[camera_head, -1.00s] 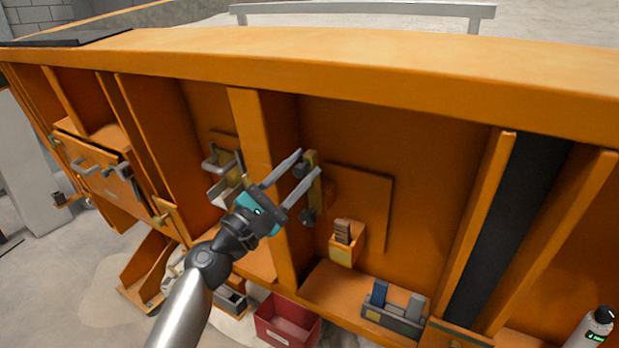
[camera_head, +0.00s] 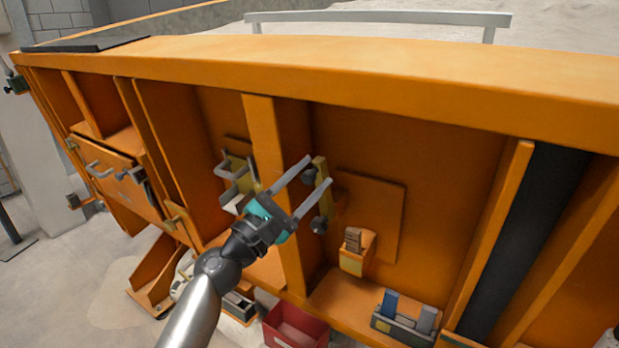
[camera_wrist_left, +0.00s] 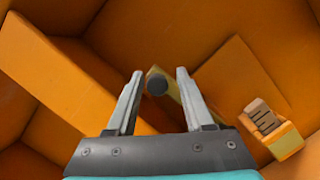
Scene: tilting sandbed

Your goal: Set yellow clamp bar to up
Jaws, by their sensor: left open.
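The yellow clamp bar (camera_head: 321,167) is a narrow upright bar with dark round knobs, on the orange wall just right of a vertical rib. In the left wrist view part of the yellow bar (camera_wrist_left: 198,104) shows behind the right finger, with one dark knob (camera_wrist_left: 157,83) between the fingers. My left gripper (camera_head: 318,171) is open and empty, its fingers pointing toward the bar's upper part. Its two fingertips (camera_wrist_left: 159,72) stand on either side of the knob in the wrist view. I cannot tell whether they touch it. My right gripper is not in view.
A small orange holder (camera_head: 354,262) with a brown block is right of the bar. Below are a tray (camera_head: 402,331) with blue and grey pieces and a red bin (camera_head: 296,327). A metal handle bracket (camera_head: 232,170) is left of the rib (camera_head: 262,125).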

